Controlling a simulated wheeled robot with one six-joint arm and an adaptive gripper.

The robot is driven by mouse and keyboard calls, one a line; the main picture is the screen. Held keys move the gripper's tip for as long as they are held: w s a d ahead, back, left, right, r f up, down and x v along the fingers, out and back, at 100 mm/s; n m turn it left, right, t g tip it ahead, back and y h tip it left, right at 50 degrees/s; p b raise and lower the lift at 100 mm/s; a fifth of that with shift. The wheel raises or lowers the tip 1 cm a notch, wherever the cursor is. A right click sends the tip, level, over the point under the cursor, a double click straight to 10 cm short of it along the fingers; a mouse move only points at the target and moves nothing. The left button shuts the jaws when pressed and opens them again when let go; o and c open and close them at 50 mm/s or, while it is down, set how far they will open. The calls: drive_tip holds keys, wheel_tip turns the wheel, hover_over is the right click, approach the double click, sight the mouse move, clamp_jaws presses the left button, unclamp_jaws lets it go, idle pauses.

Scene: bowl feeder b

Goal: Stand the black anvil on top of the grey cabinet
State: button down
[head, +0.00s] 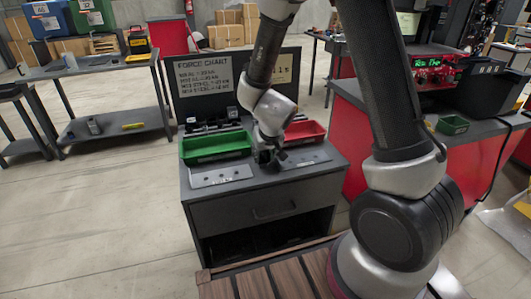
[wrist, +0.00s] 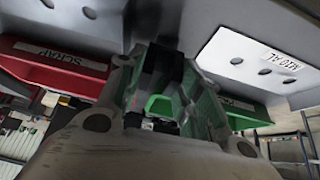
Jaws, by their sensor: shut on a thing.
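The grey cabinet (head: 270,207) stands in the middle of the head view, with a drawer front and an open dark lower shelf. My gripper (head: 268,158) is low over its top, between the green and red trays. In the wrist view my gripper (wrist: 165,90) is shut on a black block (wrist: 160,68), which looks like the black anvil. The fingers and wrist hide much of it. I cannot tell whether its base touches the cabinet top.
A green tray (head: 215,147) and a red tray (head: 304,132) flank my gripper. Hole plates (head: 221,176) lie at the cabinet's front edge. Small black fixtures (head: 198,124) and a force chart board (head: 203,77) stand behind. A red-fronted bench (head: 349,134) is close at right.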

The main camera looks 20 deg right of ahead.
drive_tip(key=c, duration=1)
unclamp_jaws()
drive_tip(key=shift+f, duration=0.1)
drive_tip(key=shift+o, duration=0.2)
drive_tip(key=shift+s+r, duration=0.1)
drive_tip(key=shift+r, duration=0.3)
drive_tip(key=v, duration=1.1)
drive_tip(key=shift+s+r, duration=0.15)
drive_tip(key=shift+r, duration=0.1)
